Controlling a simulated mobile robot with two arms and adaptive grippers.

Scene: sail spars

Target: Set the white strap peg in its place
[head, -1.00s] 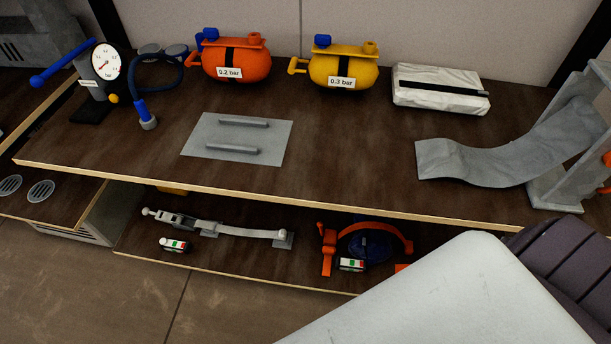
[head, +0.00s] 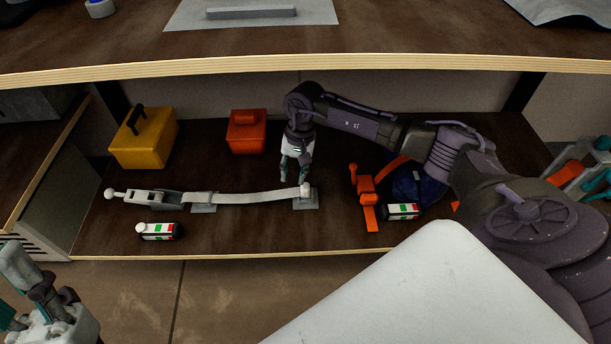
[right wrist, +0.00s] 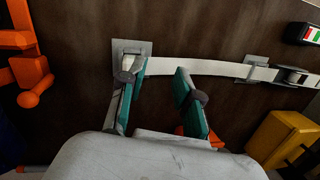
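The white strap (head: 250,196) lies along the lower shelf, from a grey ratchet (head: 150,196) at the left to a grey plate (head: 311,203) at the right. A small white peg (head: 305,189) stands at the strap's right end, over this plate. My right gripper (head: 297,178) is just above and behind that end. In the right wrist view my right gripper (right wrist: 162,82) is open, its teal fingers apart; the left finger is close to the peg (right wrist: 127,60) and plate. Contact cannot be told. My left gripper (head: 42,298) is at the lower left, away from the strap; its fingertips are unclear.
A yellow box (head: 143,144) and an orange box (head: 247,131) stand behind the strap. An orange clamp (head: 367,192) is at the right. The upper shelf's edge (head: 250,72) overhangs the lower shelf.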

